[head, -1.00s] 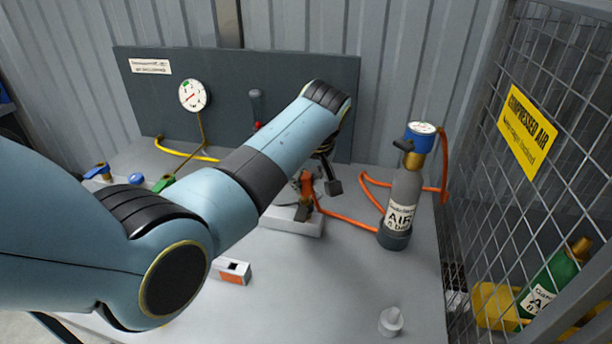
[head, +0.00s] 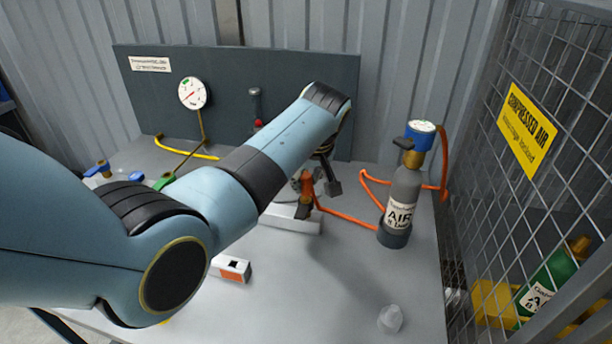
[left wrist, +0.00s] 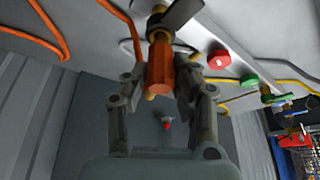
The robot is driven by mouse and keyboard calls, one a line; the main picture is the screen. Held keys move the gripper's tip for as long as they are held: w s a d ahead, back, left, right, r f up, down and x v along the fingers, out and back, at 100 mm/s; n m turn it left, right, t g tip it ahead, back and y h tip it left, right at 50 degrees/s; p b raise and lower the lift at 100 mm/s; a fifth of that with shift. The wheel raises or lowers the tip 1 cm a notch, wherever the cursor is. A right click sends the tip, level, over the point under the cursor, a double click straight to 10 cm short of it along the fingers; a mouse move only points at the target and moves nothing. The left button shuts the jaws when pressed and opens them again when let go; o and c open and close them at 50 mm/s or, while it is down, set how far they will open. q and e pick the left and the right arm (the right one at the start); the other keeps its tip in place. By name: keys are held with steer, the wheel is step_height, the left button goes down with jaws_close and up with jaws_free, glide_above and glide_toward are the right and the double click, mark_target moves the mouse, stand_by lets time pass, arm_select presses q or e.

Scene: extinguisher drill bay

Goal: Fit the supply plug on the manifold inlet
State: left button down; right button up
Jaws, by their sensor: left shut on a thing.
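The orange supply plug (head: 306,184) shows just left of my left gripper in the head view. In the left wrist view the plug (left wrist: 160,66) stands between the two fingers of my left gripper (left wrist: 162,92), which is shut on it. The plug's far end meets a brass fitting (left wrist: 158,24) beside a dark lever (left wrist: 182,14). I cannot tell whether the plug is fully seated there. The pale manifold block (head: 292,220) lies below the plug, partly behind my left arm. My left gripper (head: 328,172) is mostly hidden by its own arm in the head view. My right gripper is not in view.
A grey air cylinder (head: 400,205) with a blue top stands to the right, with an orange hose (head: 345,219) running from it. A dark panel with a gauge (head: 192,93) stands behind. A small orange-and-white box (head: 231,269) and a clear cap (head: 390,319) lie in front.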

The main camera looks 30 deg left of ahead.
arm_select(q)
steer(key=shift+f+b, duration=0.55)
steer(key=shift+f, duration=0.3)
stand_by(0.5)
steer(key=c, duration=1)
jaws_free()
steer(key=v, duration=1.2)
